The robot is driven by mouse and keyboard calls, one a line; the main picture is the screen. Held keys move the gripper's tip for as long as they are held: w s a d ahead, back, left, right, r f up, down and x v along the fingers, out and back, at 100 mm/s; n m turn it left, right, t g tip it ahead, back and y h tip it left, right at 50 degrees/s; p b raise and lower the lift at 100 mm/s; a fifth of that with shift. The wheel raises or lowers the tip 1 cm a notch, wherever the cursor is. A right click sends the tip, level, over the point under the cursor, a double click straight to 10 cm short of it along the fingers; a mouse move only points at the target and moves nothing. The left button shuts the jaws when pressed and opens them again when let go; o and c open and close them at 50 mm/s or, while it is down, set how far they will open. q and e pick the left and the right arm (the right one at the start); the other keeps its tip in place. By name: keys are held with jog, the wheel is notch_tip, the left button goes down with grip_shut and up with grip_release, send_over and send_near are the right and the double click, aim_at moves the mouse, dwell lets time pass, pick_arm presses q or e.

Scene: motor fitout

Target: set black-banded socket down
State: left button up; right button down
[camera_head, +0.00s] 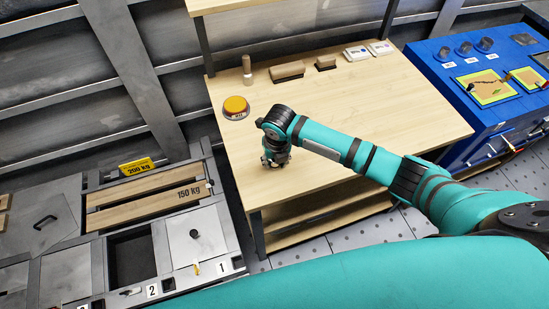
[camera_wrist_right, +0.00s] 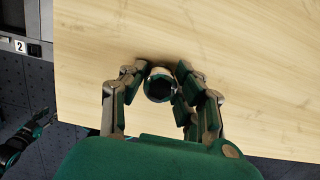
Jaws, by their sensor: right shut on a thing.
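My right gripper (camera_head: 275,160) is low over the front left part of the wooden workbench (camera_head: 340,125), with its fingers pointing down. In the right wrist view, the fingers of this gripper (camera_wrist_right: 158,84) close from both sides on the socket (camera_wrist_right: 158,88). The socket shows end-on as a dark round opening with a paler rim. Its band cannot be made out. In the head view the gripper hides the socket. I cannot tell whether the socket touches the bench top. A dark and teal part of my other arm (camera_wrist_right: 22,140) shows at the lower left; its jaws are unclear.
An orange button (camera_head: 235,106) sits at the bench's left edge. A wooden-handled object (camera_head: 247,70), brown blocks (camera_head: 287,71) and small white boxes (camera_head: 357,53) line the back. A blue workstation (camera_head: 480,75) stands right. Numbered grey compartments (camera_head: 195,235) lie left. The bench's middle is clear.

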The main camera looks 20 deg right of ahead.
jog(key=shift+f, duration=0.15)
jog(key=c, duration=1)
grip_release()
jog(key=r, duration=0.4)
jog(key=s+r, duration=0.1)
jog(key=r, duration=0.3)
jog(key=r+b, duration=0.1)
jog(key=r, duration=0.3)
jog(key=shift+s+r, duration=0.15)
jog(key=shift+s, duration=0.25)
